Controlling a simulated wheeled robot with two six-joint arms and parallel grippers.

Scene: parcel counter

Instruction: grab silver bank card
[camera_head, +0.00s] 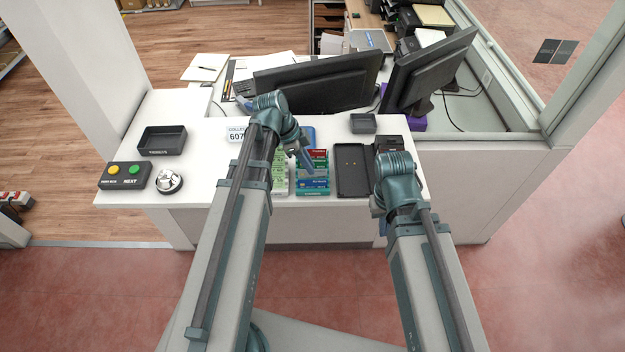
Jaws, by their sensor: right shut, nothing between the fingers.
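A teal card rack (313,193) stands near the counter's front edge, with several coloured cards in it: a red card (318,153), a green one and a blue card (313,183). A greyish strip between the green and blue cards may be the silver bank card; it is too small to be sure. My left gripper (308,165) reaches down over the rack's left part, and its fingertips are too small to tell open from shut. My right gripper (382,228) is mostly hidden behind its own wrist, low at the counter's front right edge, shut and empty.
A black tray (351,170) lies right of the rack, with a small dark box (363,123) behind. Two monitors (318,82) stand at the back. A bell (168,181), button box (125,176) and black tray (162,140) are at left.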

